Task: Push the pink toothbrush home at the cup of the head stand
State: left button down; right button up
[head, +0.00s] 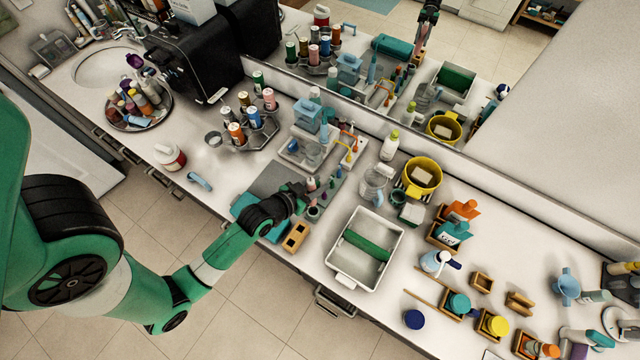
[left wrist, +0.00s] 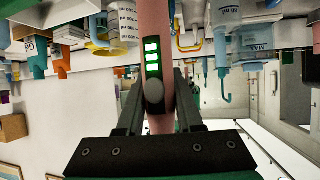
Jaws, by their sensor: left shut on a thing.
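My left gripper (head: 300,196) is over the grey mat near the counter's front edge. In the left wrist view its two fingers (left wrist: 158,105) are shut on the pink toothbrush (left wrist: 154,25), whose handle has a dark oval button and a column of green lights. The handle runs up out of the top of that view. In the head view the gripper mostly hides the toothbrush. Small coloured upright pieces (head: 334,182), which may belong to the head stand, are just right of the gripper. Whether the toothbrush touches the cup cannot be told. My right gripper is not in view.
A white tray (head: 343,283) with a green roll (head: 367,246) lies right of the gripper. A clear jar (head: 374,182) and yellow bowl (head: 423,172) stand behind to the right. A mirror runs along the back.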

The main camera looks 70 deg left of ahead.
pick_arm(q)
notch_tip(320, 180, down, 5)
jog(key=b, duration=0.4)
jog(key=shift+w+f, duration=0.1)
jog(key=shift+f, duration=0.1)
dwell(0.9)
jog(key=shift+f, duration=0.25)
jog(key=shift+f+b, duration=0.3)
jog(key=shift+b, duration=0.05)
jog(key=shift+f+b, duration=0.95)
jog(key=shift+f, duration=0.3)
dwell(1.0)
jog(key=shift+f, duration=0.1)
